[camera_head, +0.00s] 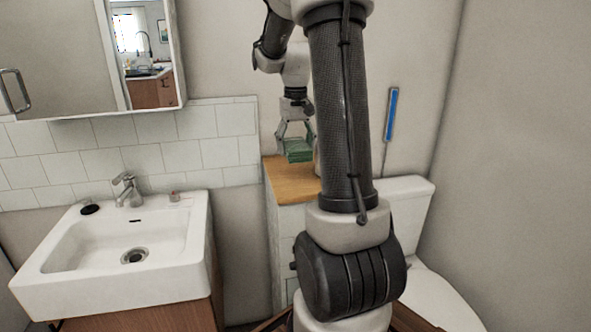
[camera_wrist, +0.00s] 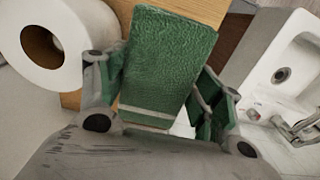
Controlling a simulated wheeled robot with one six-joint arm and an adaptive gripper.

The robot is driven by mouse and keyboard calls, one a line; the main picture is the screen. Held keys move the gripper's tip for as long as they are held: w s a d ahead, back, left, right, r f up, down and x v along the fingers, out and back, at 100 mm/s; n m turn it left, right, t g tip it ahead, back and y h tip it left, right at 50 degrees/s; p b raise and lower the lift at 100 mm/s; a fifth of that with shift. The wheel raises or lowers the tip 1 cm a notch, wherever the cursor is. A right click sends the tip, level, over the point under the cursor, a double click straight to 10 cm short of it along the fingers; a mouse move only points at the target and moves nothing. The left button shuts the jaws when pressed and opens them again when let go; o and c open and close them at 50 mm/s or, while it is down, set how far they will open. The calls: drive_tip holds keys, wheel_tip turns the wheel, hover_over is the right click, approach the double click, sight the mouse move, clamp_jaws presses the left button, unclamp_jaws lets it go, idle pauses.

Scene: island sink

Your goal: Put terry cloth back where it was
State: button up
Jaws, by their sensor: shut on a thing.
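The terry cloth is a green folded cloth (camera_wrist: 166,62) with a pale stripe near its lower edge in the wrist view. My gripper (camera_wrist: 160,100) is shut on it, with a finger on each side. In the head view the green cloth (camera_head: 298,150) hangs in my gripper (camera_head: 295,135) over the wooden top (camera_head: 285,182) of a narrow white cabinet. I cannot tell whether the cloth touches that top. My arm hides the right part of the cabinet top.
A toilet paper roll (camera_wrist: 45,45) stands beside the cloth, left in the wrist view. A white sink (camera_head: 120,245) with a faucet (camera_head: 128,190) is left of the cabinet. A toilet (camera_head: 405,195) is to the right, partly behind my arm. A mirror cabinet (camera_head: 70,50) hangs above the sink.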

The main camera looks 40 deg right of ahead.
sight(296, 178)
wheel_tip(296, 178, down, 8)
drive_tip(key=shift+r, duration=0.2)
drive_tip(key=o, duration=0.9)
drive_tip(key=r, duration=0.2)
drive_tip(key=s+r, duration=0.1)
drive_tip(key=r, duration=0.4)
drive_tip(key=shift+s+a+r, duration=0.15)
drive_tip(key=shift+a+r, duration=0.05)
drive_tip(key=s+a+r+n+t, duration=0.2)
drive_tip(key=s+a+r, duration=0.5)
drive_tip(key=a, duration=0.2)
drive_tip(key=s+a+n, duration=0.1)
drive_tip(key=s+a, duration=0.1)
drive_tip(key=s, duration=0.2)
drive_tip(key=s+a+n+t, duration=0.1)
drive_tip(key=s+a, duration=0.2)
drive_tip(key=s, duration=0.1)
drive_tip(key=s+a+f+n+t, duration=0.1)
drive_tip(key=s+a, duration=0.1)
drive_tip(key=s, duration=0.1)
drive_tip(key=shift+s+a, duration=0.3)
drive_tip(key=shift+s, duration=0.1)
drive_tip(key=shift+r, duration=0.1)
